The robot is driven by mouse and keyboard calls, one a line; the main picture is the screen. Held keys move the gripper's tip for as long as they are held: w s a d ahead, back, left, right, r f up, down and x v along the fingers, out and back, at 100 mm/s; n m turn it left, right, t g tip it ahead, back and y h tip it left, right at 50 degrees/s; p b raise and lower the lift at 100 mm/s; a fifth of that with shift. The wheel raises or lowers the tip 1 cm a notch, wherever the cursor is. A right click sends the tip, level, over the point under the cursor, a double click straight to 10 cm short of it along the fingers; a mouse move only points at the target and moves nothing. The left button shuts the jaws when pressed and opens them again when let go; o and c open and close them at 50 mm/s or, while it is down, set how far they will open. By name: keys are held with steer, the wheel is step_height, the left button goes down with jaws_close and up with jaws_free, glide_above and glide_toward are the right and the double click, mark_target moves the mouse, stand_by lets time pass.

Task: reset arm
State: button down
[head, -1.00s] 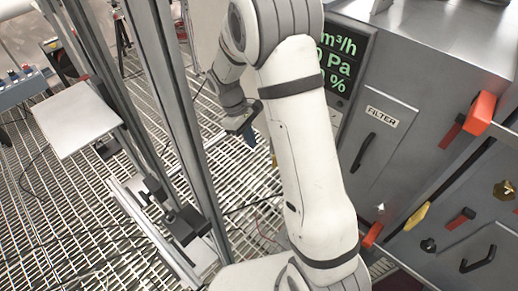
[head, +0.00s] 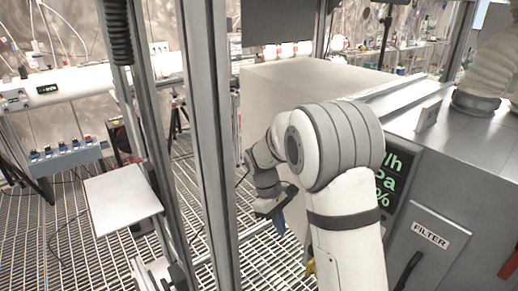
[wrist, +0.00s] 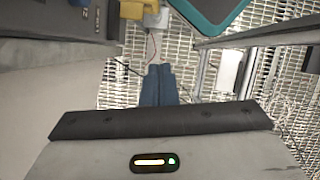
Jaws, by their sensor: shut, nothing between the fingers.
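My white arm stands in the middle of the head view, folded at the elbow. My gripper (head: 274,221) hangs left of the elbow, over the grated floor. In the wrist view, the blue fingers of my gripper (wrist: 158,84) lie side by side and touch. They are shut with nothing between them and point out over the metal grating. The fingers are small and partly hidden in the head view.
A grey cabinet (head: 447,270) labelled FILTER stands close on the right, with a green-lettered display (head: 391,180). A metal post (head: 212,130) rises left of the arm. A white plate (head: 122,198) sits farther left. Open grating (head: 70,240) covers the floor.

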steer(key=s+d+r+m+t+y, duration=0.1)
steer(key=s+r+m+t, duration=0.1)
steer(key=s, duration=0.5)
steer(key=s+d+r+m+t+y, duration=0.1)
steer(key=s+d+r+m+t, duration=0.1)
steer(key=s+r+m, duration=0.2)
steer(key=s+d+r+m+t+y, duration=0.1)
steer(key=s+r, duration=0.4)
steer(key=s, duration=0.5)
steer(key=shift+s+d+r+m+t, duration=0.4)
steer(key=shift+d+m+t, duration=0.3)
steer(key=shift+m, duration=0.4)
